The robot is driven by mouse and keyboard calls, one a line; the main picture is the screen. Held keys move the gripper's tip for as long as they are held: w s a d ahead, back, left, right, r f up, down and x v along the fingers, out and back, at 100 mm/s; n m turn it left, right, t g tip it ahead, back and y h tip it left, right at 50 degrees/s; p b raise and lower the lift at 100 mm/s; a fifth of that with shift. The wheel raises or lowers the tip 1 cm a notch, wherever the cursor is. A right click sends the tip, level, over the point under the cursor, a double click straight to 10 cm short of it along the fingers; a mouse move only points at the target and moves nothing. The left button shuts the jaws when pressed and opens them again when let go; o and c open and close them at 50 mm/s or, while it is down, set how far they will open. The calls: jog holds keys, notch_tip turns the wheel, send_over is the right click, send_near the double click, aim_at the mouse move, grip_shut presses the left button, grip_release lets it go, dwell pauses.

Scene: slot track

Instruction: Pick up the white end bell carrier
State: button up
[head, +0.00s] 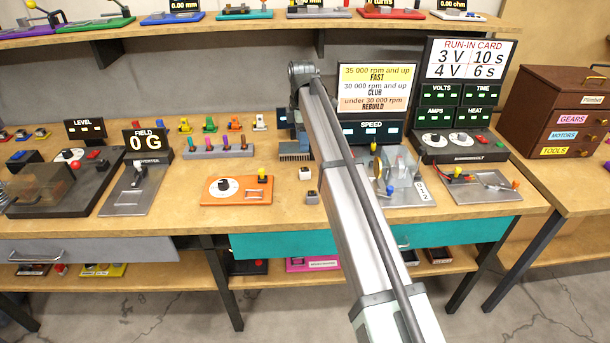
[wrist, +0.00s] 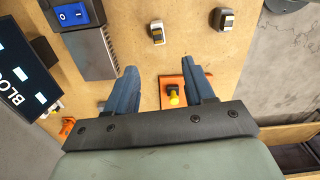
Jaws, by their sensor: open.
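The white end bell carrier (head: 259,122) stands small at the back of the bench in the head view, at the right end of a row of coloured carriers. In the wrist view a small pale shape (wrist: 101,106) beside the left finger appears to be this carrier, partly cut off by my gripper. My gripper (wrist: 164,78) is open, its two blue fingers apart with nothing held between them. It is above the bench, and the carrier lies left of the gap between its fingers. In the head view my arm hides the gripper.
An orange panel with a yellow knob (head: 235,190) lies nearer the front. An orange carrier (head: 235,122) stands left of the white one. A finned block with a blue switch (wrist: 90,40) and two small blocks (wrist: 157,32) are nearby. A dark display (wrist: 22,70) stands behind.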

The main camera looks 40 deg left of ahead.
send_over(305, 171)
jog(key=f, duration=0.6)
jog(key=shift+s+a+f, duration=0.2)
jog(key=shift+s, duration=0.1)
jog(key=shift+w+d+f, duration=0.1)
jog(key=shift+w+f, duration=0.1)
jog(key=shift+f, duration=1.15)
jog(key=shift+w+d+f, duration=0.1)
jog(key=shift+w+f, duration=0.05)
jog(key=shift+f, duration=1.2)
grip_shut()
